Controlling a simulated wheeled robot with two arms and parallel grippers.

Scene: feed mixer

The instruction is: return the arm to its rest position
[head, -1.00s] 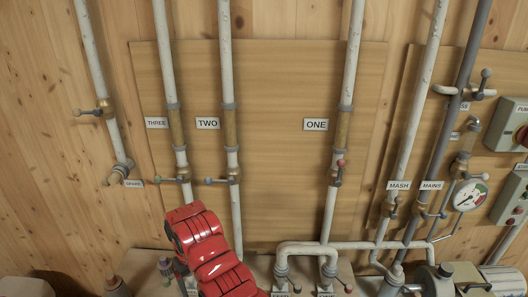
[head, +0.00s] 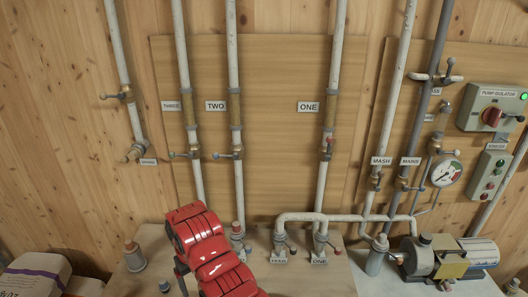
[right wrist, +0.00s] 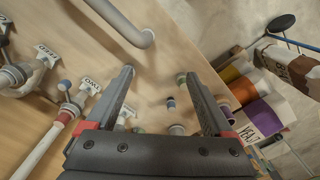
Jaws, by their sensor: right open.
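My red arm (head: 208,248) rises from the bottom of the head view, left of centre, and bends toward the upper left. Its gripper cannot be made out in that view. In the right wrist view my right gripper (right wrist: 158,75) is open, with its two dark fingers apart and nothing between them. Beyond the fingers are a wooden surface (right wrist: 165,60) and small round fittings (right wrist: 170,103). My left gripper does not show.
A bench (head: 325,275) carries stubs and a bent white pipe (head: 315,216) close right of my arm. A pump (head: 440,258) stands at right. Wall pipes labelled ONE (head: 308,107) and TWO (head: 215,106) rise behind. Coloured containers (right wrist: 242,88) lie right in the wrist view.

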